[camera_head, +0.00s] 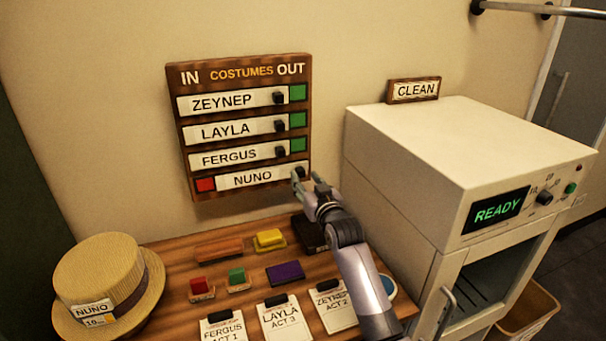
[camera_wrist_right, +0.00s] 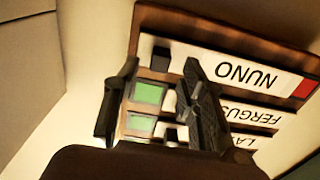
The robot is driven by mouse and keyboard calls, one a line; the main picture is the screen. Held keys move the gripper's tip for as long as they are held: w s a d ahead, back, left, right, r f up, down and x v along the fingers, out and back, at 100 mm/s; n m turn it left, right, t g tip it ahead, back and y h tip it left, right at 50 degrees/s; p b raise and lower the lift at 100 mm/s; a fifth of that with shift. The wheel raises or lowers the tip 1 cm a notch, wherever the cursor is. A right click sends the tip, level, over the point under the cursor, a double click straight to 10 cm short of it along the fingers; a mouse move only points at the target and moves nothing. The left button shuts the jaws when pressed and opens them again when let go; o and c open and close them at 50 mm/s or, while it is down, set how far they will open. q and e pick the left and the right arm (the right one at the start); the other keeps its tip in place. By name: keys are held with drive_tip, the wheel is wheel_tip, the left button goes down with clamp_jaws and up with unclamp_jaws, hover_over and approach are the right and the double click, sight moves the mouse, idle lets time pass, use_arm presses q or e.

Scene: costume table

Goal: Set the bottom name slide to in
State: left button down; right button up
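The wooden costumes board (camera_head: 240,65) hangs on the wall with IN at left and OUT at right. The bottom slide, NUNO (camera_head: 252,179), sits to the right, with a red patch (camera_head: 205,185) showing at its left. Its dark knob (camera_head: 298,173) is at the right end. My right gripper (camera_head: 303,180) is at this knob. In the right wrist view, upside down, the gripper (camera_wrist_right: 160,68) is open, with the knob (camera_wrist_right: 160,52) appearing between its fingertips; I cannot tell whether they touch. My left gripper is not in view.
The ZEYNEP (camera_head: 225,102), LAYLA (camera_head: 228,131) and FERGUS (camera_head: 230,158) slides sit left, with green patches at right. A straw hat (camera_head: 100,270), cards and coloured blocks occupy the wooden table (camera_head: 185,260). A cream machine (camera_head: 420,150) reading READY stands right of my arm.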

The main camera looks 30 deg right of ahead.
drive_tip(key=shift+x, duration=1.05)
drive_tip(key=shift+w, duration=0.3)
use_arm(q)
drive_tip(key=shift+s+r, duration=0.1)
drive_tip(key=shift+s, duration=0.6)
use_arm(e)
clamp_jaws()
